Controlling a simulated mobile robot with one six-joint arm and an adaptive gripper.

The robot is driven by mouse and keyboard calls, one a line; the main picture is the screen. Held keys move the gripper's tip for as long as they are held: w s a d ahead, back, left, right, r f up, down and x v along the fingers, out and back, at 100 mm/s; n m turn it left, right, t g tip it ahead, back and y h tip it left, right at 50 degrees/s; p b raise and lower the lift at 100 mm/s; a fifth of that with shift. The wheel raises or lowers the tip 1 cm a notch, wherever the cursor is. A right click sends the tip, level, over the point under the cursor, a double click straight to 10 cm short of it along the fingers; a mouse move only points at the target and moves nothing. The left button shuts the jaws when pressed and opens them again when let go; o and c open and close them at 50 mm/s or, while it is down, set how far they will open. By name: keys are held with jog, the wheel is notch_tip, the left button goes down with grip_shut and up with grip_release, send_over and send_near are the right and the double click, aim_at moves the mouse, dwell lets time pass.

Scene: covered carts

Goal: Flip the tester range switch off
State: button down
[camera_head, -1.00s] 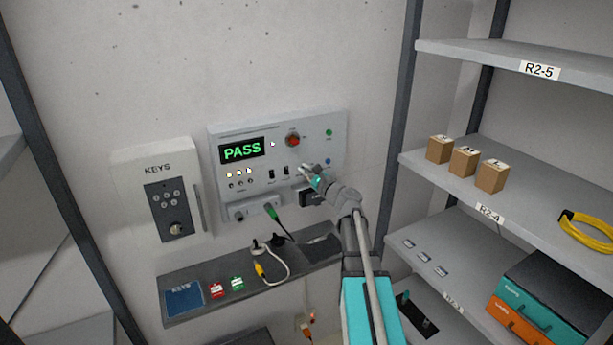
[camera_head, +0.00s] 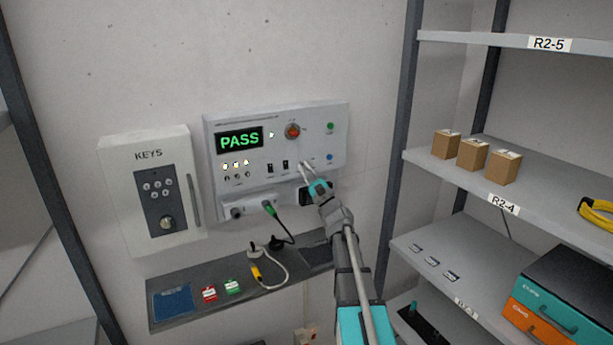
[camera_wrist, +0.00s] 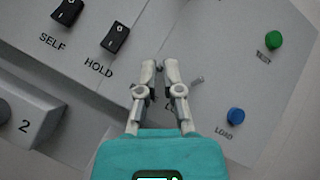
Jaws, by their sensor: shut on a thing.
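The tester (camera_head: 225,172) is a light grey wall panel with a green PASS display. In the head view my gripper (camera_head: 306,165) is at the panel's lower right, covering the switch.
Black rockers marked SELF (camera_wrist: 67,12) and HOLD (camera_wrist: 115,38) lie left of my gripper. Green TEST (camera_wrist: 274,40) and blue LOAD (camera_wrist: 236,116) buttons lie right. A key box (camera_head: 125,185) hangs left of the tester. A ledge (camera_head: 190,310) runs below, and shelves (camera_head: 425,165) stand right.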

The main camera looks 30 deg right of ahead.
dwell(0.4)
jog(key=shift+y, duration=0.3)
jog(key=c, duration=0.8)
grip_release()
jog(key=shift+s, duration=0.1)
